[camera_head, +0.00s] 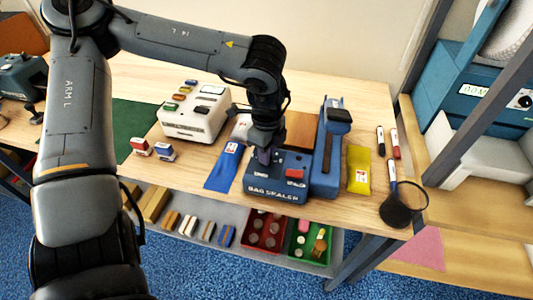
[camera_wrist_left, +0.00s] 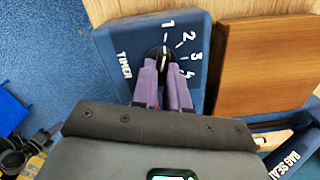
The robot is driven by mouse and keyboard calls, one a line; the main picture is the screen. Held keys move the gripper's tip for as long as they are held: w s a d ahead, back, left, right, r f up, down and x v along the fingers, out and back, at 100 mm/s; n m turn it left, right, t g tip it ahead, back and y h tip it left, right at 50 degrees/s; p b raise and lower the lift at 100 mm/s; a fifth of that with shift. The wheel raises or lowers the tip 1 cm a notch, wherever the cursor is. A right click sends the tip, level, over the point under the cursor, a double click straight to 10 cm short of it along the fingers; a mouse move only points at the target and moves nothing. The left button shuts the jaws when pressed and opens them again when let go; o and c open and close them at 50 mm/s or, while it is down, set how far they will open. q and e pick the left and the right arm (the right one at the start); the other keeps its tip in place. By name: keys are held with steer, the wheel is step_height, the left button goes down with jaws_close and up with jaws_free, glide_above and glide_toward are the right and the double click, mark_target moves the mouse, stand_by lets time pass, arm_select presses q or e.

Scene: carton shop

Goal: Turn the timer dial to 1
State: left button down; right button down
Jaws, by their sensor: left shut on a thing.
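The blue bag sealer (camera_head: 280,178) stands near the front edge of the wooden table, with a red button on its top. In the left wrist view its blue timer panel (camera_wrist_left: 118,42) carries the word TIMER and white numbers 1 to 4. The black timer dial (camera_wrist_left: 152,54) is partly hidden by my fingers. My left gripper (camera_head: 264,155) points down onto the sealer's left part. Its purple fingertips (camera_wrist_left: 164,62) are shut on the dial. A pale mark shows between the fingertips, but I cannot tell exactly which number it points to.
A blue pouch (camera_head: 224,166) lies left of the sealer, and a yellow pouch (camera_head: 358,169) lies right of its blue arm (camera_head: 328,150). A white machine (camera_head: 195,112) stands behind left. Trays sit on the shelf below.

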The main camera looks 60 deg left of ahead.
stand_by(0.4)
arm_select(q)
steer(key=c, duration=1.1)
jaws_free()
steer(key=shift+c, duration=0.2)
step_height(320, 180, up, 11)
steer(key=shift+p, duration=0.45)
steer(key=shift+s, duration=0.1)
